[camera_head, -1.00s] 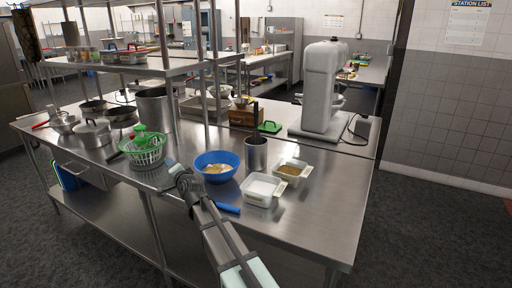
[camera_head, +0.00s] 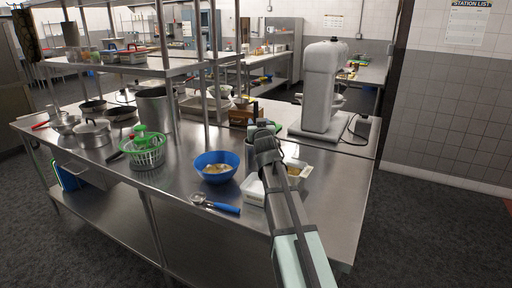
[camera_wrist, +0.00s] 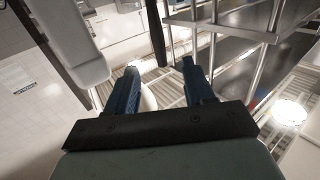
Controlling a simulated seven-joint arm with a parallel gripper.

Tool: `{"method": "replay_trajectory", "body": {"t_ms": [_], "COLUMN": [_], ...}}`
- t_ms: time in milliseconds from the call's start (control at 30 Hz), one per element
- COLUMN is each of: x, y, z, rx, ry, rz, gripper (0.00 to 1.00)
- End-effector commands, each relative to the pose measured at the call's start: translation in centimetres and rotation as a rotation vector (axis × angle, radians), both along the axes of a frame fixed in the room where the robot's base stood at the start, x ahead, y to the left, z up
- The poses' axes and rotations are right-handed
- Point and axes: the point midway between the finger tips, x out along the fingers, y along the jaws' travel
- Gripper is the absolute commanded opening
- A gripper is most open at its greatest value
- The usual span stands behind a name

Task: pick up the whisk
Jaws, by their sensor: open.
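A dark upright handle (camera_head: 255,111) stands up from the metal canister, which is now mostly behind my gripper. It may be the whisk; its lower end is hidden inside, so I cannot confirm this. In the wrist view a dark rod (camera_wrist: 156,32), likely the same handle, shows beyond the fingertips, between their lines. My gripper (camera_head: 264,127) is over the canister area, close to the handle. In the wrist view my gripper (camera_wrist: 160,77) is open, with nothing between its two blue fingers.
A blue bowl (camera_head: 216,160) and a blue-handled metal tool (camera_head: 222,207) lie left of my arm. White dishes (camera_head: 253,191) sit beside and partly behind it. A large white mixer (camera_head: 319,88) stands behind right. A green colander (camera_head: 146,157) is at left.

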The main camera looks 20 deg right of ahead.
Motion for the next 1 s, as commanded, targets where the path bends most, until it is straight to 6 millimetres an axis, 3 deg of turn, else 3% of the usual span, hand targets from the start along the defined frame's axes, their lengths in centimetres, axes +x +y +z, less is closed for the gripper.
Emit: {"method": "replay_trajectory", "body": {"t_ms": [333, 667, 1000], "x": [6.0, 7.9, 11.9], "y": [-1.2, -1.6, -2.7], "z": [0.1, 0.1, 0.3], "rx": [0.003, 0.004, 0.004], "ry": [0.000, -0.001, -0.001], "rz": [0.001, 0.001, 0.002], "gripper": [0.53, 0.53, 0.53]}}
